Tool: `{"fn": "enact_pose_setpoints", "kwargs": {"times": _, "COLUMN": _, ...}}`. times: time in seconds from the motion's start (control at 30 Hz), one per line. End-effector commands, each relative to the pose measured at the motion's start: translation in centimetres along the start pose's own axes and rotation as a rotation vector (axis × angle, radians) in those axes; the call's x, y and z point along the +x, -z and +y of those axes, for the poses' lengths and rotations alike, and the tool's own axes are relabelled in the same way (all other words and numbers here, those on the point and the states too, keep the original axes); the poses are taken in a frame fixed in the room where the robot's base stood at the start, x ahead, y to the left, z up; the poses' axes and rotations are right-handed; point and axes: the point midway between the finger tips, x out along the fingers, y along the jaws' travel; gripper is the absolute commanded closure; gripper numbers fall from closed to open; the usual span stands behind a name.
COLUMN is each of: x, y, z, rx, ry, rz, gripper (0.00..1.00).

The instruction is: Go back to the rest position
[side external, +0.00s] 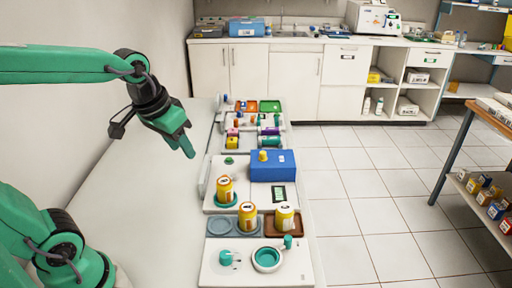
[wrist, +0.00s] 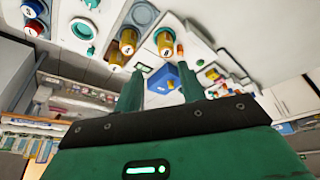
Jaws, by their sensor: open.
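My gripper (side external: 189,148) is held in the air above the left part of the white bench, pointing down and to the right in the side view. In the wrist view my gripper (wrist: 160,88) shows two green fingers spread apart with nothing between them. It is clear of all the objects on the bench. The arm reaches in from the left edge of the side view.
Yellow jars (side external: 224,188) stand on the bench near a blue box (side external: 272,166), a teal ring (side external: 267,258) and a brown tray (side external: 268,227). Small coloured items and trays (side external: 269,106) lie farther back. The bench's left strip (side external: 150,190) is bare.

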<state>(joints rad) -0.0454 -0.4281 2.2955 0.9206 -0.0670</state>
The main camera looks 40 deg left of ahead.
Motion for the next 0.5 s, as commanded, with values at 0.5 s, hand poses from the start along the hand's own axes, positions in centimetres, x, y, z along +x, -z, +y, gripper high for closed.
{"fn": "enact_pose_setpoints", "kwargs": {"times": 0.5, "x": -2.0, "y": -5.9, "z": 0.6, "rx": 0.103, "ry": -0.022, "rz": 0.131, "gripper": 0.60}}
